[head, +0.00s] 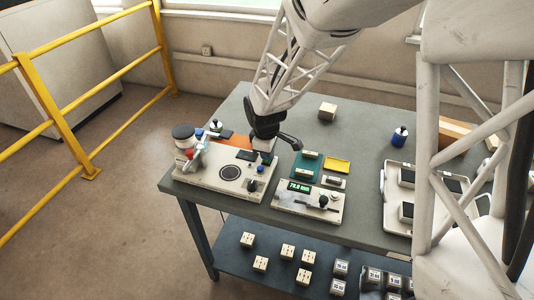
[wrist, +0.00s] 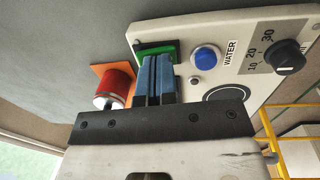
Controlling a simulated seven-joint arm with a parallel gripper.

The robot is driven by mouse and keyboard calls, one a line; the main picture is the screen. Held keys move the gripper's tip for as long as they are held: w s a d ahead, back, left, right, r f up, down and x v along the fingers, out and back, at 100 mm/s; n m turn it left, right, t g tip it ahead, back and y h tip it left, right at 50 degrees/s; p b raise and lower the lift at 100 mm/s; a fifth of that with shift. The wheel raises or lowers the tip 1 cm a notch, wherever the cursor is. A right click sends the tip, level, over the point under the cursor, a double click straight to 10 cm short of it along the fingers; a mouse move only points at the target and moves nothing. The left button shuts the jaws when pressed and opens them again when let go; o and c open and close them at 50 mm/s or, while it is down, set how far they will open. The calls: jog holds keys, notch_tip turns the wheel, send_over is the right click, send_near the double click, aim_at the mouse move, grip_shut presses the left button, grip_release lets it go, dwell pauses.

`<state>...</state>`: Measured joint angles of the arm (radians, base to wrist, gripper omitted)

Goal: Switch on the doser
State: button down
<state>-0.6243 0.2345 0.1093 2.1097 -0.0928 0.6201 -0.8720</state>
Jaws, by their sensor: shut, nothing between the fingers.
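The doser (head: 210,186) is an off-white panel at the left front of the table, with a dark ring on its top. In the wrist view its panel (wrist: 232,72) shows a blue round button (wrist: 205,57), the label WATER and a black dial (wrist: 290,57) marked 10, 20, 30. In the head view my gripper (head: 266,148) is above the doser's back right corner.
A red cylinder (wrist: 115,82) stands on an orange pad beside my fingers. A panel with a green display (head: 299,187) lies right of the doser, with green and yellow trays behind. A yellow railing (head: 90,110) is at left.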

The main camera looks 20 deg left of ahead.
jog(key=shift+r, duration=0.15)
notch_tip(320, 180, up, 13)
jog(key=s, duration=0.2)
jog(key=shift+r, duration=0.2)
dwell(0.4)
jog(key=shift+w, duration=0.15)
jog(key=shift+w+t, duration=0.3)
jog(key=shift+w, duration=0.35)
jog(key=shift+f, duration=0.1)
jog(key=f, duration=0.4)
jog(key=w+f, duration=0.1)
jog(key=f, duration=0.4)
jog(key=w+f, duration=0.1)
jog(key=f, duration=0.3)
jog(key=shift+f, duration=0.3)
dwell(0.4)
